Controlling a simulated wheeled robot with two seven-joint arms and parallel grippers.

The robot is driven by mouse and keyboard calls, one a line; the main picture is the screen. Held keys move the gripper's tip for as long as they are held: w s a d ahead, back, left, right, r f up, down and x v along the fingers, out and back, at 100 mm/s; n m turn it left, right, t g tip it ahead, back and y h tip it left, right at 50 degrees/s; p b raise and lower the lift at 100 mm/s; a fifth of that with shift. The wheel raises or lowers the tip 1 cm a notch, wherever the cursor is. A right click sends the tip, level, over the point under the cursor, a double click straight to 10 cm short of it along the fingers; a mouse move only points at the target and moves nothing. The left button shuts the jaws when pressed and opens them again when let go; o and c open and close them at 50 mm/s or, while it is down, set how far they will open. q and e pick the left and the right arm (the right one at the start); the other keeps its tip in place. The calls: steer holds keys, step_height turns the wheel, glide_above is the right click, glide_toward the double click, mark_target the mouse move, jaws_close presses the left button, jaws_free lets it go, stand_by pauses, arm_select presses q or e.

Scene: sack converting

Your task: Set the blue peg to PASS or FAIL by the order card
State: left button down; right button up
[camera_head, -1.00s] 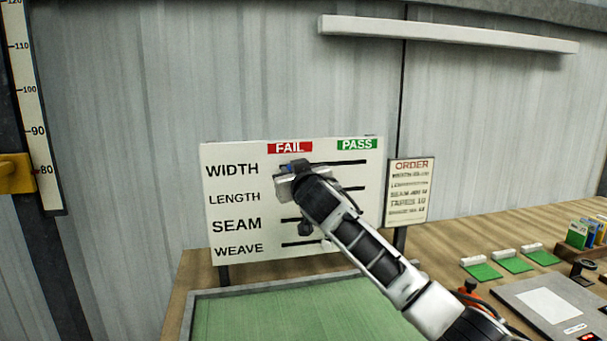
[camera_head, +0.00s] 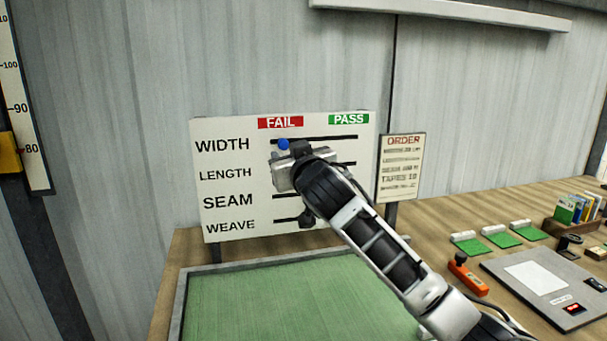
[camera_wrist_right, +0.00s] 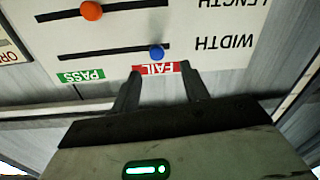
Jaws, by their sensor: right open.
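The blue peg (camera_head: 283,144) sits at the FAIL end of the WIDTH slot on the white board (camera_head: 225,225). It also shows in the right wrist view (camera_wrist_right: 157,52), close to the red FAIL label (camera_wrist_right: 157,69). The green PASS label (camera_head: 348,119) is above the other end of the slot. The order card (camera_head: 403,165) stands right of the board; its lines are too small to read surely. My right gripper (camera_head: 286,154) is at the board by the blue peg. In the wrist view its open fingers (camera_wrist_right: 158,88) point toward the peg, apart from it. My left gripper is out of view.
An orange peg (camera_wrist_right: 91,10) sits in the LENGTH slot, just beside the WIDTH slot. A green mat (camera_head: 270,305) in a grey frame lies below the board. Green cards (camera_head: 503,238), an orange tool (camera_head: 468,274) and a grey panel (camera_head: 510,280) are on the bench at right.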

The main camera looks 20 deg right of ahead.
steer(key=s+b, duration=0.1)
steer(key=s, duration=0.7)
steer(key=shift+s+a, duration=0.35)
steer(key=shift+a, duration=0.05)
